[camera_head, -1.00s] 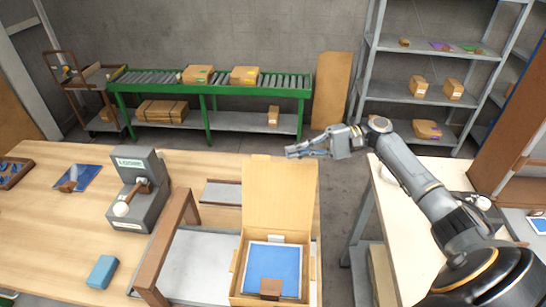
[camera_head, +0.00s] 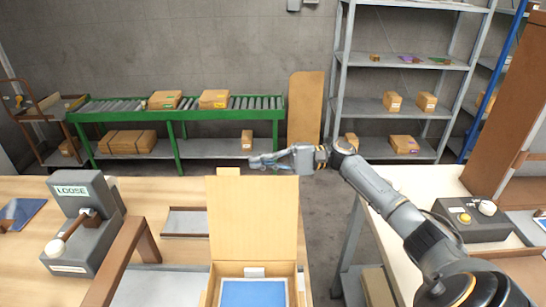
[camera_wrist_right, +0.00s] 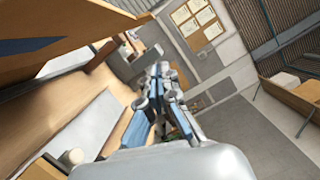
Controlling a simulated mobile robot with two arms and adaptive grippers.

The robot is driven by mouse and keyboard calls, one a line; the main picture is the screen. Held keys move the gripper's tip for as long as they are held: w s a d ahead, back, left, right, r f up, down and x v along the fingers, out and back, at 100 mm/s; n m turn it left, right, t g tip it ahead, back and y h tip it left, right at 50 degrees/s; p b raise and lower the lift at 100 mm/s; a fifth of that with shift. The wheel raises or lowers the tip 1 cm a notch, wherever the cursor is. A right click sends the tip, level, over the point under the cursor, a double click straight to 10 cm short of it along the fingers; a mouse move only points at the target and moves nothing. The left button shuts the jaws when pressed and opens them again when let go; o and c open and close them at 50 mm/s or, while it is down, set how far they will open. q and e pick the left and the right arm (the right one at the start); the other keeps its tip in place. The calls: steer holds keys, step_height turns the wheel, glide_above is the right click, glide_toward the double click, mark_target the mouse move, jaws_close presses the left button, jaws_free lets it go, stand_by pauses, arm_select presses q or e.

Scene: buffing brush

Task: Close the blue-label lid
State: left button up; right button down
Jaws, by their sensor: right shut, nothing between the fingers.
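An open cardboard box (camera_head: 210,291) stands on the table at the bottom centre of the head view, with a blue sheet (camera_head: 253,294) inside. Its lid (camera_head: 253,222) stands upright at the back, its plain inner face showing. A tan panel with a blue patch (camera_wrist_right: 30,46) at the upper left of the right wrist view looks like the lid's outer face. My right gripper (camera_head: 256,161) is shut and empty, just above the lid's top edge in the head view and apparently behind it. Its closed fingers (camera_wrist_right: 162,75) also show in the wrist view. My left gripper is out of view.
A grey device marked LOOSE (camera_head: 85,225) and a brown wooden frame (camera_head: 125,262) stand left of the box. A green conveyor (camera_head: 180,115) and grey shelves (camera_head: 400,105) stand behind. A side table (camera_head: 400,225) with a control box (camera_head: 472,220) is at right.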

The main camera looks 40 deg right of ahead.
steer(key=s+a+r+p, duration=0.1)
steer(key=a+p, duration=0.2)
steer(key=a, duration=0.3)
steer(key=shift+r, duration=0.3)
steer(key=shift+a, duration=0.1)
steer(key=shift+s, duration=0.1)
